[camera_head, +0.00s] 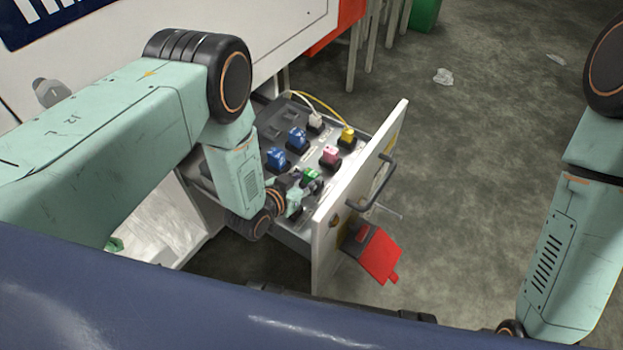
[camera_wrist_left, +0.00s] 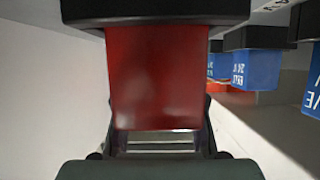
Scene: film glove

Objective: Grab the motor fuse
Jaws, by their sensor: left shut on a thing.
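A red fuse (camera_wrist_left: 157,75) fills the middle of the left wrist view, with a black part along its top edge. My left gripper (camera_wrist_left: 160,140) is shut on its lower end. In the head view my left gripper (camera_head: 304,188) is down in the open drawer (camera_head: 290,228), beside a green fuse (camera_head: 311,174); the red fuse is hidden there. I cannot read a label on the red fuse, so I cannot tell whether it is the motor fuse. My right arm shows at the right edge, but its gripper is out of view.
Blue fuses (camera_head: 297,138), a pink fuse (camera_head: 330,155), a yellow fuse (camera_head: 347,136) and a white plug (camera_head: 315,121) stand in the drawer.

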